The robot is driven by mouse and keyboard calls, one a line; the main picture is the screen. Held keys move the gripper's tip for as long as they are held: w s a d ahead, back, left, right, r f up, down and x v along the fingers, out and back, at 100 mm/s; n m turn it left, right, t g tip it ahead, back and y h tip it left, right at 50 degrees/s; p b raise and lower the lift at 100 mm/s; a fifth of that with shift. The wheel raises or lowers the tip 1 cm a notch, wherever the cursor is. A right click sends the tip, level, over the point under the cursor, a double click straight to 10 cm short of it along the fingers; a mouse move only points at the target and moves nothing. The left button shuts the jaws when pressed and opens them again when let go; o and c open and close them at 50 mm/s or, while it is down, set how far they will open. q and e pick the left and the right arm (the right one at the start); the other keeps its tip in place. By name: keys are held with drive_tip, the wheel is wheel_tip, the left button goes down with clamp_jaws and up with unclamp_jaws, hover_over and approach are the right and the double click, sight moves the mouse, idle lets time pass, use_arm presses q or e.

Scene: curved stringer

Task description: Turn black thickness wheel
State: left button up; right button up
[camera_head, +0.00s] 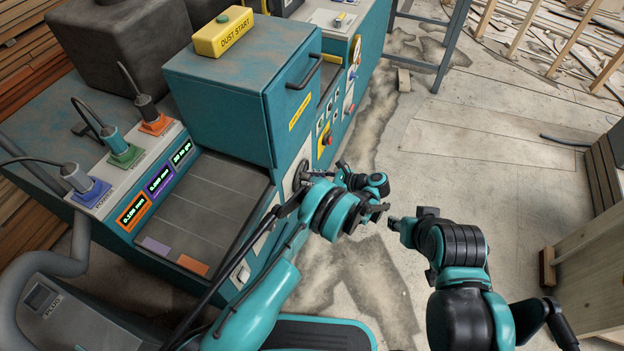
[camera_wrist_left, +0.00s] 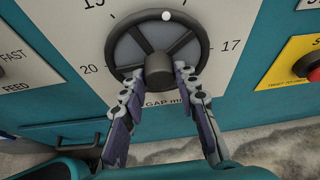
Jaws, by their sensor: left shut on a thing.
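The black thickness wheel (camera_wrist_left: 197,45) is a round, spoked handwheel with a white dot near its top rim. It sits on a pale dial plate with 15, 17 and 20 around it and a partly covered "GAP" label below. My left gripper (camera_wrist_left: 160,79) has its two fingers on either side of the wheel's central hub, shut on it. In the head view my left gripper (camera_head: 309,176) reaches the machine's front side, and my arm and gripper hide most of the wheel. My right gripper (camera_head: 397,221) is apart from the machine; its finger opening is unclear.
The teal machine (camera_head: 222,95) carries a yellow DUST START box (camera_head: 224,32) and three lit displays (camera_head: 158,182). A red button (camera_wrist_left: 314,72) on a yellow plate is right of the wheel. The concrete floor (camera_head: 480,135) at right is mostly open; a wooden crate (camera_head: 590,240) stands at the right edge.

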idle(0.5)
use_arm(q)
drive_tip(key=o, duration=1.2)
drive_tip(key=shift+c, duration=0.2)
drive_tip(key=v, duration=0.7)
drive_tip(key=shift+d, duration=0.2)
